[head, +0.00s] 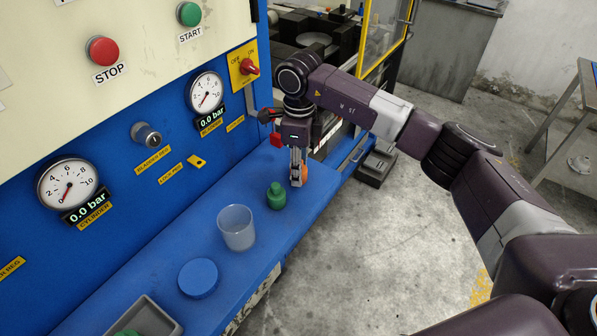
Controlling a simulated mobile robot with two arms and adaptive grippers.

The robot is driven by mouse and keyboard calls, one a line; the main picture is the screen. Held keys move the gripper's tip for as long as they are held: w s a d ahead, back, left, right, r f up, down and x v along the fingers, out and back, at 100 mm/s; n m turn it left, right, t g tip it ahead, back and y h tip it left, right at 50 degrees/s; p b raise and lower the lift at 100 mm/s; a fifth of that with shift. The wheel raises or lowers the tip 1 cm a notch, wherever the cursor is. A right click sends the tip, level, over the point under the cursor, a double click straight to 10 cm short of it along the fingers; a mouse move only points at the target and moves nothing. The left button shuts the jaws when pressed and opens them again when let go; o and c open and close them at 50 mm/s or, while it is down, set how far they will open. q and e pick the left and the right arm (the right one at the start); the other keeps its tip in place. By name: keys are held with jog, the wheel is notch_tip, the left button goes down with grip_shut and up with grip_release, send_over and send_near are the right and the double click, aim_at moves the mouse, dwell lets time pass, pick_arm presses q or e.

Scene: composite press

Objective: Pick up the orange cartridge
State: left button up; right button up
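The orange cartridge (304,173) is on the far part of the blue ledge, mostly hidden behind the fingers of my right gripper (297,178). A rounded orange part shows just right of the fingertips. My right gripper points down at the cartridge, with its fingertips close to the ledge. From this angle I cannot tell whether the fingers are closed on the cartridge or only beside it. My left gripper is not in view.
On the blue ledge (318,190) stand a green bottle-shaped piece (276,196), a clear cup (237,229), a blue round lid (198,278) and a grey tray (150,318). The blue panel with gauges (68,184) rises behind the ledge. Open floor lies to the right.

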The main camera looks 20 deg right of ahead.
jog(key=c, duration=0.6)
jog(key=shift+r, duration=0.1)
jog(key=shift+c, duration=0.2)
